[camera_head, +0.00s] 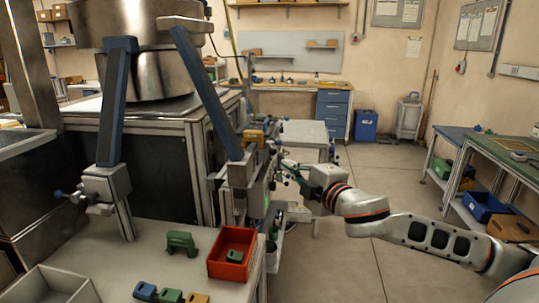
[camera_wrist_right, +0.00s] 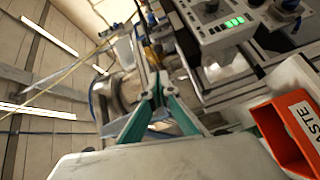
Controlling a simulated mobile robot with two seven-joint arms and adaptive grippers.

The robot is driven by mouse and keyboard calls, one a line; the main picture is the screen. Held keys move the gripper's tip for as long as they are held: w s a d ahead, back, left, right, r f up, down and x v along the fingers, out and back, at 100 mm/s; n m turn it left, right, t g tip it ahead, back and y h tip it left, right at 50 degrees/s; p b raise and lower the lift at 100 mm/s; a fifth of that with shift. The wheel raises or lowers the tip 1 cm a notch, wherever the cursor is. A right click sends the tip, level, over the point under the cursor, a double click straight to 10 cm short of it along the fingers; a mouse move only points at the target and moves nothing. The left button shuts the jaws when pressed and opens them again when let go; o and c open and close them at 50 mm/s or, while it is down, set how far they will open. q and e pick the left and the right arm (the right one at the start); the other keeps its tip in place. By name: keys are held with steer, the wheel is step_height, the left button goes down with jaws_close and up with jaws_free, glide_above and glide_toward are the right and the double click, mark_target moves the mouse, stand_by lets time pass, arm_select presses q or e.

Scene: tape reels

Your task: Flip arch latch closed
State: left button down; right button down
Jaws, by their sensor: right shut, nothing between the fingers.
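A blue arch (camera_head: 208,85) with two slanted legs stands over the machine at the left of the head view. Its left leg (camera_head: 112,110) ends at a grey block with a small blue-knobbed fitting (camera_head: 72,195). Its right leg ends among grey fittings (camera_head: 238,172) beside the end of my right arm. I cannot tell which small part is the latch, or its position. My right gripper (camera_head: 284,168) is beside these fittings, small and partly lost among them. In the right wrist view its teal fingers (camera_wrist_right: 160,80) meet at the tips, empty. My left gripper is not in view.
A red bin (camera_head: 215,268) and green, blue and yellow blocks sit on the front table (camera_head: 120,260). Open floor (camera_head: 330,265) lies right of the machine.

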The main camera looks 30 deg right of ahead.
glide_toward(271, 147)
steer(key=w+a, duration=0.3)
steer(key=w, duration=0.1)
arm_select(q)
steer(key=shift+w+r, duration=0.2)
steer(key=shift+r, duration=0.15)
arm_select(e)
steer(key=shift+w+a+f, duration=0.15)
steer(key=shift+a, duration=0.05)
steer(key=shift+d, duration=0.1)
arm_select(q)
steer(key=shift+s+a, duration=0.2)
arm_select(e)
steer(key=shift+s+d+n+y, duration=0.2)
steer(key=shift+n+y, duration=0.1)
steer(key=shift+y, duration=0.1)
